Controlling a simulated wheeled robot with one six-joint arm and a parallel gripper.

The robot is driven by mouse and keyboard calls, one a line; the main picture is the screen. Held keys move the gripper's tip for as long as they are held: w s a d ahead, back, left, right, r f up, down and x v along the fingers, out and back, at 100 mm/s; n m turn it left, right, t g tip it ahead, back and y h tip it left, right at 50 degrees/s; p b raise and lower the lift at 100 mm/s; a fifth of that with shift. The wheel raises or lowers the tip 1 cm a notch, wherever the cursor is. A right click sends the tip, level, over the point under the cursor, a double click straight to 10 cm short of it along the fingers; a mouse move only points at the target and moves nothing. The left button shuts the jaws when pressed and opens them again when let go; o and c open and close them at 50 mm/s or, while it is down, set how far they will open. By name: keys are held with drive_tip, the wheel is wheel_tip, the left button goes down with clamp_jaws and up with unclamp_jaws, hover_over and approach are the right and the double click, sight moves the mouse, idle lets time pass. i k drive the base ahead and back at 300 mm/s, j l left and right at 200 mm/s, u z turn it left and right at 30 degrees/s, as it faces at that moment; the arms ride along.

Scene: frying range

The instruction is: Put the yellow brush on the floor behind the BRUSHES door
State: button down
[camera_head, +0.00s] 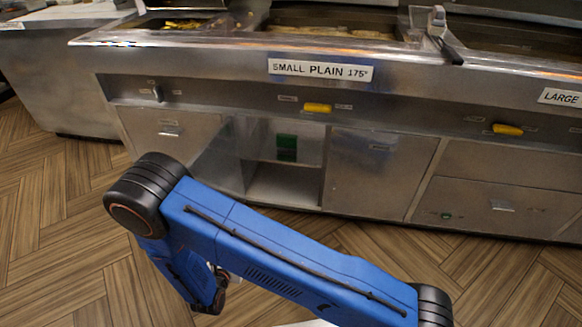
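I do not make out a yellow brush on the visible floor (50,215). No label reading BRUSHES can be read. Under the SMALL PLAIN sign (320,70), a cupboard (285,187) stands open, with a green object (287,147) at its back. A door panel (217,160) seems to stand swung out at its left. To its right is a shut door (378,172) with a label too small to read. My blue arm crosses the lower picture and folds down at the left. My gripper is hidden behind or below the arm.
The steel frying range (220,52) fills the back, with yellow handles (317,107) (507,129) on its front. A LARGE sign (561,97) is at the right, above drawers (500,205). A separate steel counter (55,75) stands at the left. The wooden floor at the left is clear.

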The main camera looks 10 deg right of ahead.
sight(269, 184)
drive_tip(key=i+l, duration=0.25)
drive_tip(key=i, duration=0.2)
drive_tip(key=i+l, duration=0.25)
drive_tip(key=i, duration=0.2)
